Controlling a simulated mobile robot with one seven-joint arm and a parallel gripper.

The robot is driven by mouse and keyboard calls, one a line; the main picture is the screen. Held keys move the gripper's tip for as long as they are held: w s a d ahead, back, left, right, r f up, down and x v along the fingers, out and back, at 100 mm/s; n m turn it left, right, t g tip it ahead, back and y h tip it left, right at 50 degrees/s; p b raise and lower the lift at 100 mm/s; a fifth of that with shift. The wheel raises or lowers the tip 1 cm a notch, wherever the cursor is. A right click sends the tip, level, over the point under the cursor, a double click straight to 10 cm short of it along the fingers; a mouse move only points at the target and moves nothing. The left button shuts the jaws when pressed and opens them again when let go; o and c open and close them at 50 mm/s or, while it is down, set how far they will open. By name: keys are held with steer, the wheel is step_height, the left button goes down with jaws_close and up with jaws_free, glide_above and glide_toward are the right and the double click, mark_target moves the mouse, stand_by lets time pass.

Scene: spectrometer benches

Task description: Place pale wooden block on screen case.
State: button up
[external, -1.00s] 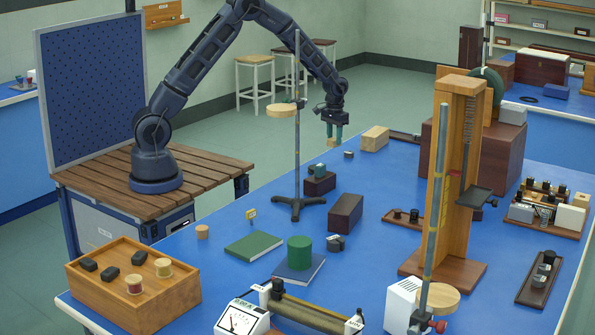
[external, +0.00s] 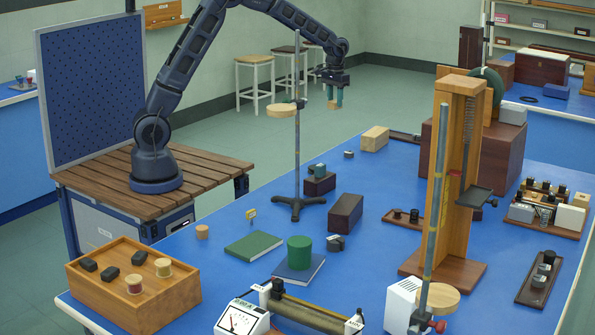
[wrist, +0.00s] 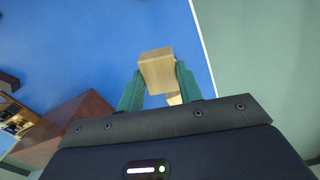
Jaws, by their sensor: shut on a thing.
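My gripper (external: 334,94) is shut on a small pale wooden block (external: 333,104) and holds it in the air above the far left edge of the blue bench. In the wrist view the pale wooden block (wrist: 157,72) sits between the green fingertips. A sliver of pale wood shows below it there; I cannot tell what it belongs to. No label marks the screen case. A large dark red-brown case (external: 440,160) stands at the back of the bench, and it appears at lower left in the wrist view (wrist: 75,125). A smaller dark box (external: 345,213) lies mid-bench.
A longer pale wood block (external: 374,139) lies on the bench near the gripper. A retort stand (external: 297,150) rises in front of the arm. A tall wooden column (external: 450,180) stands at right. A green cylinder (external: 299,250) stands on a book.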

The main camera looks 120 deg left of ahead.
step_height(320, 180, up, 16)
steer(key=f, duration=0.1)
steer(key=m, duration=1.5)
glide_above(346, 203)
step_height(346, 203, down, 31)
steer(key=shift+r, duration=0.1)
steer(key=o, duration=0.9)
steer(key=shift+c, duration=0.2)
steer(key=shift+o, duration=0.5)
